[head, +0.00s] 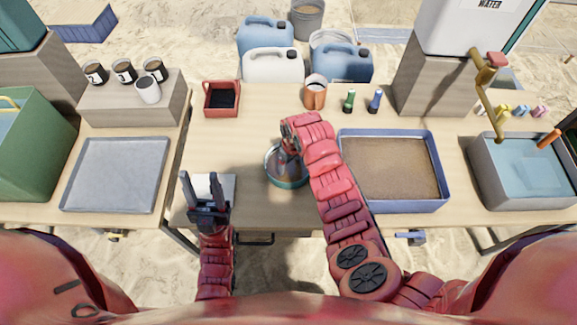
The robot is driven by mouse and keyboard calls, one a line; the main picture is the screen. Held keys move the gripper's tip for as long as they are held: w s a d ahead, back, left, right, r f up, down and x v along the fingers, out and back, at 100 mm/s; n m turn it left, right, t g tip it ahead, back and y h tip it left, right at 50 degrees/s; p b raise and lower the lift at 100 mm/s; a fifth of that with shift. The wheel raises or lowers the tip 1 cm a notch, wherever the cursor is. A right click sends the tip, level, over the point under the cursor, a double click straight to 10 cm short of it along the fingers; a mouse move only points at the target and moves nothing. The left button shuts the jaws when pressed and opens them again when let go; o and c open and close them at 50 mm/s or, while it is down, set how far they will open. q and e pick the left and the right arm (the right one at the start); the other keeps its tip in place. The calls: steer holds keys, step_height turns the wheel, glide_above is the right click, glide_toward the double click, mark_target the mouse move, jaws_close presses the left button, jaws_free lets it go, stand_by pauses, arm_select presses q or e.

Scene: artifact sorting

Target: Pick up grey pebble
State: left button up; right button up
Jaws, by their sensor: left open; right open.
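I cannot make out a grey pebble in the head view. A round dish with a teal rim (273,179) stands on the middle table, and my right gripper (289,160) points down over it. The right wrist hides part of the dish and what lies in it. The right gripper is open, but its fingertips are hard to see. My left gripper (200,183) is open and empty, fingers pointing up the picture, in front of a white sheet (226,184) at the table's front left.
A blue-rimmed tray of sand (390,165) lies right of my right arm. A red tray (222,98), terracotta pot (315,95) and two small bottles stand behind. A grey tray (116,174) lies left; a water basin (527,165) stands right. Table left of the dish is mostly clear.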

steer(key=shift+w+a+f, duration=0.1)
steer(key=shift+f, duration=0.7)
jaws_close()
